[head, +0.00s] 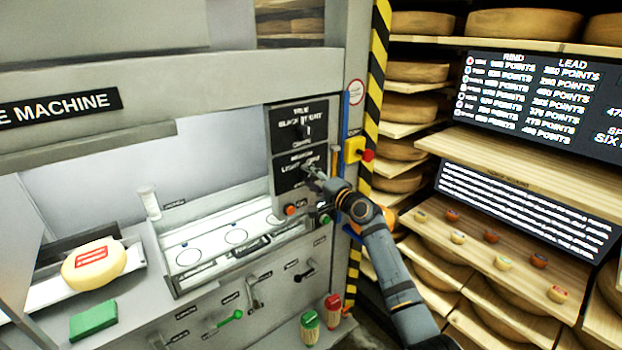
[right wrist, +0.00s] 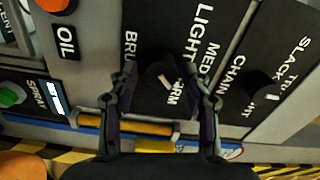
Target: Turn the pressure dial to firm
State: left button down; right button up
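The pressure dial (right wrist: 157,76) is a dark round knob with a white mark on a black plate. In the right wrist view its plate reads LIGHT, MED and a partly covered word ending in RM, with BRU on the other side. The white mark slants toward the RM lettering. My right gripper (right wrist: 161,88) has its fingers apart, one on each side of the dial, with gaps showing between them and the knob. In the head view the right gripper (head: 311,173) is at the lower black plate (head: 283,176) and partly covers it. My left gripper is not in view.
A second dial (right wrist: 262,88), marked SLACK and CHAIN, sits beside it. A red button (head: 290,210), a green button (right wrist: 10,96) and a yellow box (head: 353,150) with a red knob are close by. A cheese wheel (head: 93,264) lies at left; cheese shelves (head: 480,150) stand at right.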

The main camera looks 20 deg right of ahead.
jog(key=shift+s, duration=0.1)
jog(key=v, duration=1.1)
jog(key=shift+s+d, duration=0.15)
jog(key=shift+s, duration=0.25)
